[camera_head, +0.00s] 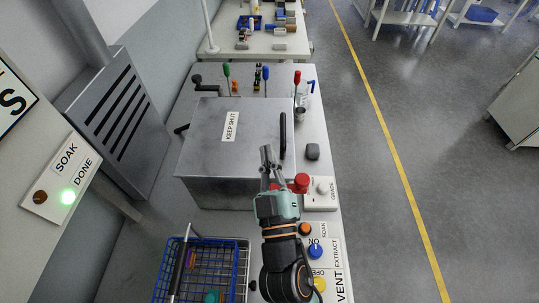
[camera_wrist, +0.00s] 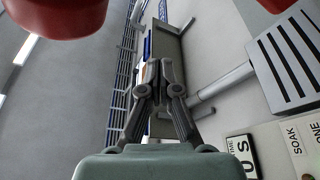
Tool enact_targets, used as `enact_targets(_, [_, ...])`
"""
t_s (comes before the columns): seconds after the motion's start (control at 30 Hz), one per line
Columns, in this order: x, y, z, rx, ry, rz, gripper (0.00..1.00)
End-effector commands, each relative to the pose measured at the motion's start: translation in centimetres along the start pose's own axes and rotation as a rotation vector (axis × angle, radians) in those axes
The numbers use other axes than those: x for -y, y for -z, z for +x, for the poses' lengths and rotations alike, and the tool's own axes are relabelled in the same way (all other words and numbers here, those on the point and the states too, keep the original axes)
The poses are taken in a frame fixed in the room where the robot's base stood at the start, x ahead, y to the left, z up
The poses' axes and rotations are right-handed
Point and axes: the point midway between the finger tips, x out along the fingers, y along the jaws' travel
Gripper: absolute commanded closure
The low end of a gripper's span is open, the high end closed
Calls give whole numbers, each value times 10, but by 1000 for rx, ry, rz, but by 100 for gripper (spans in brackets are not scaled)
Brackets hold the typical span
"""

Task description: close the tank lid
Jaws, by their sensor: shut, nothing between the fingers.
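The tank (camera_head: 225,192) is a grey metal box on the bench in the head view. Its flat lid (camera_head: 255,160) carries a "KEEP SHUT" label and looks to lie flat on top. A black bar handle (camera_head: 283,135) stands along the lid's right side. My gripper (camera_head: 266,160) is shut and empty near the lid's front right corner, just below the handle in the picture. Whether it touches the lid cannot be told. My gripper also shows in the wrist view (camera_wrist: 159,77), with no lid visible there.
A red knob (camera_head: 301,181) and a switch box (camera_head: 320,193) are close right of my gripper. A blue wire basket (camera_head: 205,270) stands at the front left. Bottles and tools (camera_head: 257,77) stand behind the tank.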

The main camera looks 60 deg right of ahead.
Motion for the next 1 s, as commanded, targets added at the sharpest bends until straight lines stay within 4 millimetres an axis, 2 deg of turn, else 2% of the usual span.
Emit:
enact_targets(0.13, [0,1,0,0,0,0,100])
enact_targets(0.23, [-5,9,3,-1,0,0,100])
enact_targets(0.4, [-24,44,14,-3,2,2,100])
enact_targets(0.47, [-12,32,-6,-2,10,0,100])
enact_targets(0.6, [-6,32,-45,-4,10,1,100])
enact_targets(0.7, [-3,34,-66,-4,9,1,100])
enact_targets(0.83, [-1,36,-82,-2,7,2,100])
enact_targets(1.0, [-2,37,-88,-1,3,1,100])
